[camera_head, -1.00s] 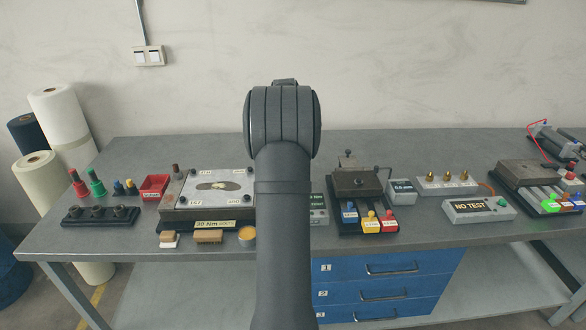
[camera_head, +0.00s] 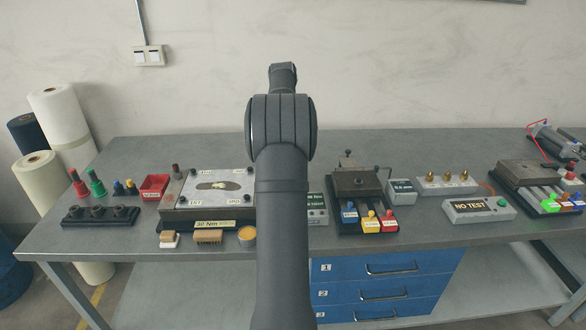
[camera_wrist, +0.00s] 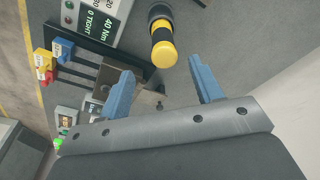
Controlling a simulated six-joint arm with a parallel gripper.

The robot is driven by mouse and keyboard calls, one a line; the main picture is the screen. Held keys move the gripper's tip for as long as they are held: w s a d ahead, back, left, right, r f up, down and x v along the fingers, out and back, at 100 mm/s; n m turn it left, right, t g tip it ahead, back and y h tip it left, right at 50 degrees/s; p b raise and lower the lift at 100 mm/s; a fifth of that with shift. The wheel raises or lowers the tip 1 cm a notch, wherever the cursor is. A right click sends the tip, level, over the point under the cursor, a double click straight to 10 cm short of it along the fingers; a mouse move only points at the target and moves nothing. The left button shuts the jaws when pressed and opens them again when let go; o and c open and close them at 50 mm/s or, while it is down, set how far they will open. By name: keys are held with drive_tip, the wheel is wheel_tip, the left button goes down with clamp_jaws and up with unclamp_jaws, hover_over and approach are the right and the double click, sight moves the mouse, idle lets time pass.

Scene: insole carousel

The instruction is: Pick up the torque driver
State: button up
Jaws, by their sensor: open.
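A black-and-yellow cylindrical handle (camera_wrist: 162,45), which looks like the torque driver, shows at the top middle of the wrist view. It is hidden in the head view, where my arm covers the middle of the bench. My gripper (camera_wrist: 160,68) is open, with its two blue fingers spread apart and nothing between them. The handle lies ahead of the fingertips, roughly in line with the gap between them. The gripper itself is out of sight in the head view.
A dark fixture with blue, yellow and red labelled blocks (camera_head: 370,220) is right of my arm. A plate fixture (camera_head: 207,205) is left. Bare bench (camera_head: 340,148) runs along the back.

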drive_tip(key=f, duration=0.4)
drive_tip(key=shift+w+d+f, duration=0.35)
drive_tip(key=shift+w+f, duration=0.1)
drive_tip(key=shift+f, duration=0.65)
drive_tip(key=shift+w+d+f, duration=0.1)
drive_tip(key=shift+w+f, duration=0.1)
drive_tip(key=shift+f, duration=0.7)
drive_tip(key=shift+w+d+f, duration=0.1)
drive_tip(key=shift+w+f, duration=0.1)
drive_tip(key=shift+f, duration=0.65)
drive_tip(key=c, duration=1.2)
drive_tip(key=shift+o, duration=0.2)
wheel_tip(320, 180, up, 10)
drive_tip(key=shift+r, duration=0.1)
